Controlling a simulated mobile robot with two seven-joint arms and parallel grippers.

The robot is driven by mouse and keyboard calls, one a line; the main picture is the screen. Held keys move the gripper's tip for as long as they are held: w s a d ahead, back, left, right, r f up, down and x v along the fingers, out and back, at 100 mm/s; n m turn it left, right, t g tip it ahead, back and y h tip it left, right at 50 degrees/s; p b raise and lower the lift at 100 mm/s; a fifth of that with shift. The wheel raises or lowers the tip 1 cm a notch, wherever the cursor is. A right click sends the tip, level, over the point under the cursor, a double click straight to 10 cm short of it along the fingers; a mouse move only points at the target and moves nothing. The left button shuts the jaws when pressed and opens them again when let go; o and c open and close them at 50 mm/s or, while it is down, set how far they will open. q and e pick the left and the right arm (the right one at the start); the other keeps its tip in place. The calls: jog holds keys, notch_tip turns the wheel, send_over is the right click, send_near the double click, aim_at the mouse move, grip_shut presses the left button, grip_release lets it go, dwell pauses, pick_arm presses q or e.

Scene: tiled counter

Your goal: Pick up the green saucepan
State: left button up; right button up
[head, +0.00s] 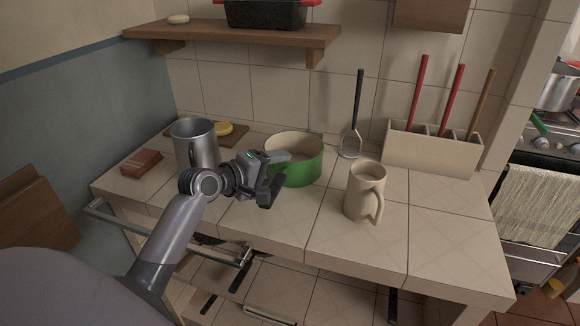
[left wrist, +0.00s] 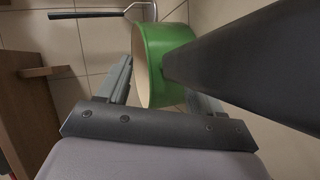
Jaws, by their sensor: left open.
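The green saucepan (head: 298,172) stands upright on the tiled counter, with a cream inside. In the left wrist view its green side (left wrist: 165,50) lies beyond my fingers, and its dark handle (left wrist: 245,65) sticks out toward the camera at the right. My left gripper (head: 280,172) is open at the near left side of the saucepan, overlapping its rim in the head view. In the left wrist view the open jaws (left wrist: 160,95) have the pan's edge showing between them. Contact cannot be told. My right gripper is not in view.
A metal mug (head: 194,140) stands left of the saucepan, a cream mug (head: 364,192) to its right. A utensil holder (head: 430,150), a ladle-like tool (head: 357,115) and a reddish-brown block (head: 141,163) are also there. A shelf (head: 235,34) hangs above. The front right counter is clear.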

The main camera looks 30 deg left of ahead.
pick_arm(q)
jog(key=shift+x, duration=0.75)
grip_shut()
jog(key=shift+f, duration=0.1)
